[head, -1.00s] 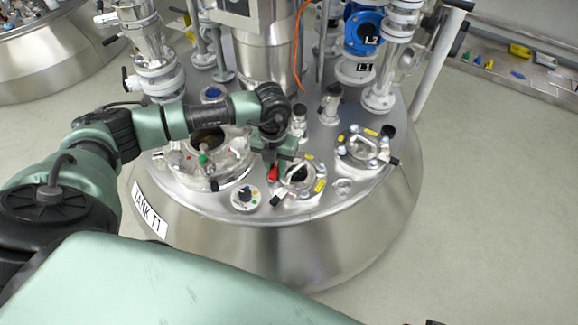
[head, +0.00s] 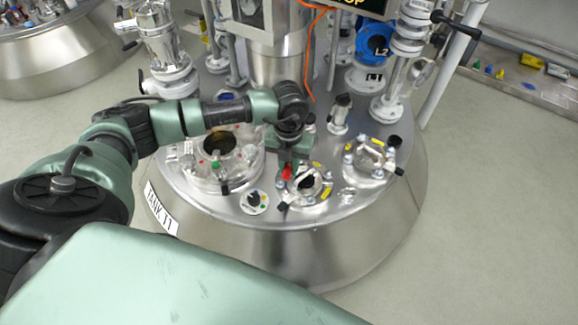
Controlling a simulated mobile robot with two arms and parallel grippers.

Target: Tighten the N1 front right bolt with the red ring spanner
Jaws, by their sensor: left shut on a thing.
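My left gripper (head: 289,160) points down over the tank lid and is shut on the red spanner. Only a small red part of the spanner (head: 287,172) shows below the jaws; its ring end is too small or hidden to make out. It is at the upper left edge of a small round flanged port (head: 308,183) with bolts around its rim and a yellow label beside it. A similar port (head: 368,158) with a yellow label sits to the right. I cannot read which is N1, nor tell whether the spanner touches a bolt. My right gripper is not in view.
The steel tank lid (head: 235,208) also carries a larger flanged manhole (head: 218,160), a small round dial piece (head: 254,201), upright pipes and a blue valve (head: 372,42). An orange cable (head: 311,60) hangs behind the gripper. The floor (head: 480,220) at right is clear.

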